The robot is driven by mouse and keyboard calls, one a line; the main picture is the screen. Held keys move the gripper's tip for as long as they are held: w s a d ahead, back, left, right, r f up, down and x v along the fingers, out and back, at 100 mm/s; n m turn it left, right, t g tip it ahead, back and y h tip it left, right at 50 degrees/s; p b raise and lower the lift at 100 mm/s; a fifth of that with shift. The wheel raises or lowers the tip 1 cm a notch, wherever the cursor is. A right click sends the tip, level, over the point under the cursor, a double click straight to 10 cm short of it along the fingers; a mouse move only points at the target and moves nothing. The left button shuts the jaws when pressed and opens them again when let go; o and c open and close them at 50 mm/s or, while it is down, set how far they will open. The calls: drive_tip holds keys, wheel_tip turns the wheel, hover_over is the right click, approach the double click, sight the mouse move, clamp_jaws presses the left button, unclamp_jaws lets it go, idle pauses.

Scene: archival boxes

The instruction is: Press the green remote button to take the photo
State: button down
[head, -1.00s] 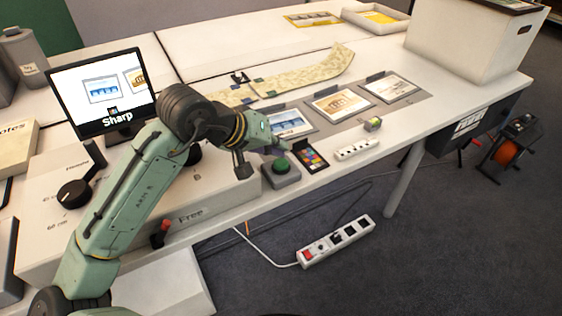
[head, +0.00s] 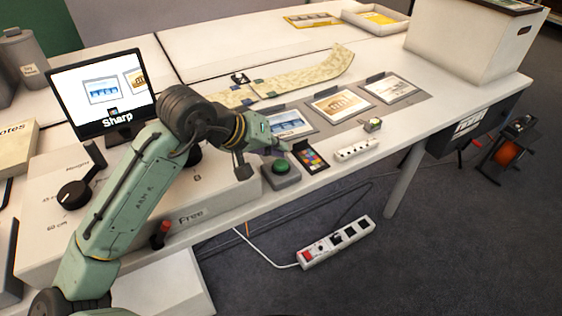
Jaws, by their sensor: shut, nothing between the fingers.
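The green remote button (head: 283,167) is a round green cap on a grey box (head: 281,180) near the front edge of the table. My gripper (head: 284,149) is shut and empty. Its tips are just above and behind the button in the picture; I cannot tell whether they touch it. The monitor (head: 101,92) at the left shows two pictures and the word "Sharp".
A colour chart (head: 310,158) lies right of the button, with a white scale bar (head: 356,149) beyond it. Prints (head: 339,104) lie behind on a grey mat. A power strip (head: 336,242) is on the floor.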

sight(277, 162)
drive_tip(key=shift+f, duration=0.15)
drive_tip(key=shift+f, duration=0.25)
drive_tip(key=shift+f+b, duration=0.55)
drive_tip(key=shift+b, duration=0.05)
idle(0.5)
idle(0.3)
drive_tip(key=shift+r+p, duration=0.85)
drive_tip(key=shift+r, duration=0.1)
drive_tip(key=shift+r, duration=0.1)
wheel_tip(277, 162, up, 5)
drive_tip(key=p, duration=0.4)
idle(0.5)
